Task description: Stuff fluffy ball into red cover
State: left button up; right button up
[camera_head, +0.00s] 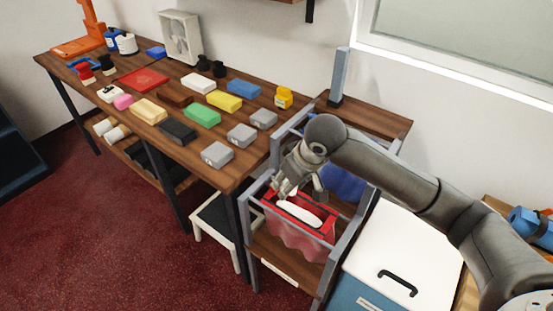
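A red cover (298,243) hangs in the grey-framed rack right of the long table, with its mouth facing up. A white rounded thing (302,212), which looks like the fluffy ball, lies in the mouth of the cover, with its top showing. Its lower part is hidden inside. My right gripper (300,194) reaches in from the right and points down just above the white thing at the back edge of the cover. Its fingers are spread apart. I cannot tell whether they touch the white thing. My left gripper is not in view.
Grey posts of the rack (340,245) stand close around the cover. A blue cloth (343,184) hangs behind it. A white-topped cabinet (400,245) with a black handle is at right. The long wooden table (165,127) at left holds several coloured blocks. A stool (215,217) stands below.

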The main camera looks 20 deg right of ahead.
pick_arm(q)
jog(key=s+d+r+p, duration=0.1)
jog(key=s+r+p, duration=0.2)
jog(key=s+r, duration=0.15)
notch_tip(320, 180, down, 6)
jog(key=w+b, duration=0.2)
jog(key=b, duration=0.4)
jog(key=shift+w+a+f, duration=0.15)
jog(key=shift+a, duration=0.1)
pick_arm(e)
jog(key=w+f+n+y, duration=0.1)
jog(key=w+f+n, duration=0.2)
jog(key=w+f, duration=0.3)
notch_tip(320, 180, down, 3)
jog(key=shift+d+r+n+g, duration=0.15)
jog(key=shift+d+n+g, duration=0.15)
jog(key=shift+n, duration=0.1)
pick_arm(q)
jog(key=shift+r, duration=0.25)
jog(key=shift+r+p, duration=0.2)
jog(key=shift+p, duration=0.25)
pick_arm(e)
jog(key=shift+s+f, duration=0.1)
jog(key=shift+f, duration=0.1)
jog(key=o, duration=0.7)
